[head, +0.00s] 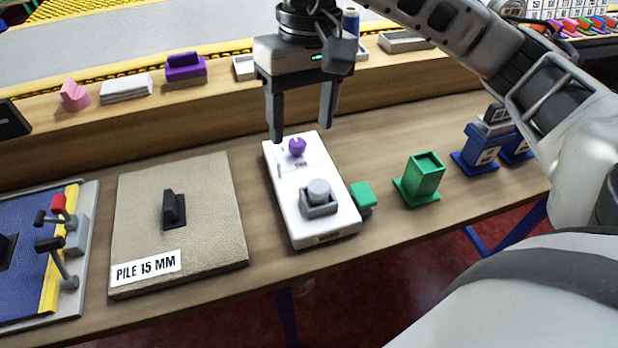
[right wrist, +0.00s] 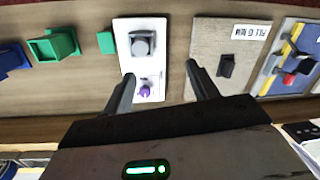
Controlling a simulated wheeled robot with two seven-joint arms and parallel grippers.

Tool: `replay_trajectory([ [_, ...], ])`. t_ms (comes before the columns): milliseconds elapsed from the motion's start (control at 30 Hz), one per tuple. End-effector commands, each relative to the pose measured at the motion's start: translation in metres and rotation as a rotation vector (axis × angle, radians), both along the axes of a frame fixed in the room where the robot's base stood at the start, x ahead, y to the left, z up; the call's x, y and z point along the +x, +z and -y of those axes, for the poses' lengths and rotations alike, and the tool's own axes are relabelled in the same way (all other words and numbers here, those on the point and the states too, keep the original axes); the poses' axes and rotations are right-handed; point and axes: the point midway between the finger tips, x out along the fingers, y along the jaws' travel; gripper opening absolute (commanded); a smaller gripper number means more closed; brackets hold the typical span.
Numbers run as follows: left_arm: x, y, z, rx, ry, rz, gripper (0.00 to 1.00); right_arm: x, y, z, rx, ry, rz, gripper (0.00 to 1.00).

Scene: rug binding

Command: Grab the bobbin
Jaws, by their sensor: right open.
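No thing is plainly marked as the bobbin. A blue spool-like cylinder with a pale top (head: 350,22) stands at the back, just behind my right gripper, and may be it. My right gripper (head: 302,127) is open and empty, pointing down above the far end of a white box (head: 325,231). The box has a purple knob (head: 297,147) and a grey cylinder in a square holder (head: 318,190). In the right wrist view, the open fingers (right wrist: 160,72) frame the box (right wrist: 151,25) and its purple knob (right wrist: 145,89). My left gripper is not seen.
A beige pile sample (head: 210,230) with a black handle lies left of the box. A green block (head: 362,195), an open green holder (head: 424,180) and blue holders (head: 476,160) stand right. A raised wooden ledge (head: 215,100) at the back carries a purple block (head: 186,70).

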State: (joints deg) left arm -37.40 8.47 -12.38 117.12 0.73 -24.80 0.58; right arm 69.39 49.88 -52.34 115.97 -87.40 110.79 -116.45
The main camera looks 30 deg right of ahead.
Motion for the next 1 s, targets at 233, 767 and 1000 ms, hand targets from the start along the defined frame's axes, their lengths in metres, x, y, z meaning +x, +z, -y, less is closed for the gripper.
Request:
replay_trajectory([
  [233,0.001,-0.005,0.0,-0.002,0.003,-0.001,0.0,0.005,-0.011,0.025,-0.112,0.037,0.042,0.59],
  [767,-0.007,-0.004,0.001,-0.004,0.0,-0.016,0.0,0.005,-0.094,0.025,-0.107,0.033,0.046,0.59],
  [1000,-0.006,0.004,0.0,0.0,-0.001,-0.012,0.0,-0.004,-0.119,0.03,-0.108,0.033,0.04,0.59],
])
